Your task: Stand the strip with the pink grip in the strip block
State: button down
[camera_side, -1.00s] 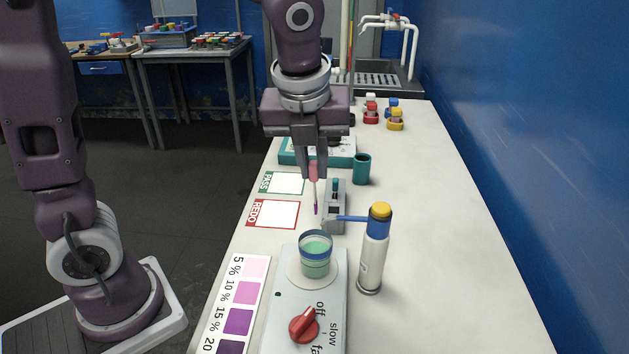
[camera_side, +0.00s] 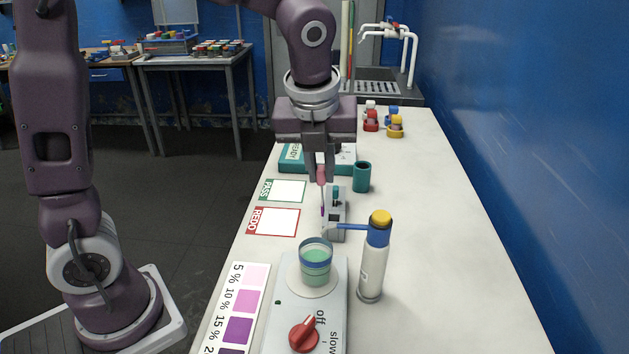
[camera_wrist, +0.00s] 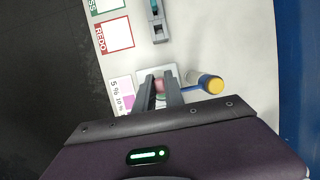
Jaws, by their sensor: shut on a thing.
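My gripper (camera_side: 320,168) is shut on the pink grip of a thin strip (camera_side: 321,176), which hangs down roughly upright with a purple lower end. In the wrist view the pink grip (camera_wrist: 162,84) shows between the two fingers (camera_wrist: 161,78). The grey strip block (camera_side: 334,229) stands on the bench just beside the strip's lower end. A strip with a teal grip (camera_side: 336,192) stands in the block. In the side view the purple end overlaps the block's left edge; I cannot tell whether it touches. The block also shows in the wrist view (camera_wrist: 160,35).
In front are a beaker of green liquid (camera_side: 316,265) on a stirrer plate (camera_side: 331,285) and a white bottle with a blue arm (camera_side: 373,270). A teal cup (camera_side: 362,178) and teal case (camera_side: 291,160) stand behind. PASS (camera_side: 288,191) and REDO (camera_side: 278,222) cards lie left.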

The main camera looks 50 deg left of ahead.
jog(key=w+a+f+y, duration=0.1)
jog(key=w+a+f, duration=0.65)
jog(key=w, duration=0.35)
jog(key=shift+w+a+f, duration=0.1)
jog(key=shift+a+f, duration=0.1)
jog(key=shift+f, duration=1.95)
jog(key=shift+w+a+f, duration=0.1)
jog(key=shift+a+f, duration=0.05)
jog(key=shift+f, duration=1.95)
jog(key=c, duration=1.3)
grip_release()
jog(key=shift+c, duration=0.2)
jog(key=v, duration=0.7)
